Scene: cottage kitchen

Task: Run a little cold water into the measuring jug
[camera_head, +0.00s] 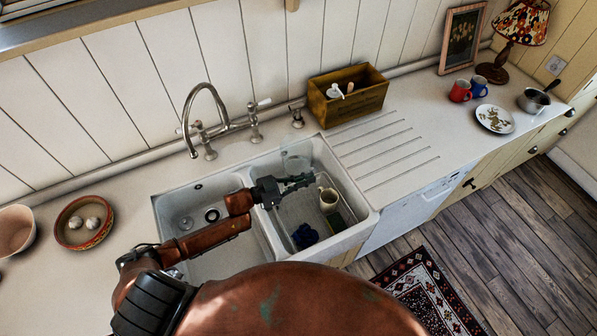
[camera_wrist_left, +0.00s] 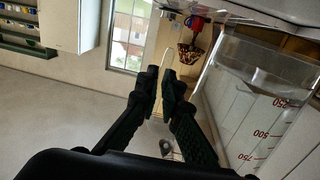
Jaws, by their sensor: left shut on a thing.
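The clear measuring jug (camera_head: 297,158) is hard to make out in the head view, at the back of the right basin. In the left wrist view the jug (camera_wrist_left: 262,100) stands out at the right with red marks, its numbers upside down. My left gripper (camera_head: 306,181) is over the right basin, its fingers closed together beside the jug, apparently on its handle. The handle is mostly hidden by the fingers. The tap (camera_head: 206,95) has a tall curved spout ending over the back of the left basin, left of the jug. My right gripper is not in view.
The double sink (camera_head: 359,217) holds a cream jug-like mug (camera_head: 328,198) and a blue cloth (camera_head: 305,236) in its right basin. A wooden box (camera_head: 347,103) stands behind the drainer. A bowl with pale bulbs (camera_head: 84,222) is at the left. The ridged drainer (camera_head: 385,150) is clear.

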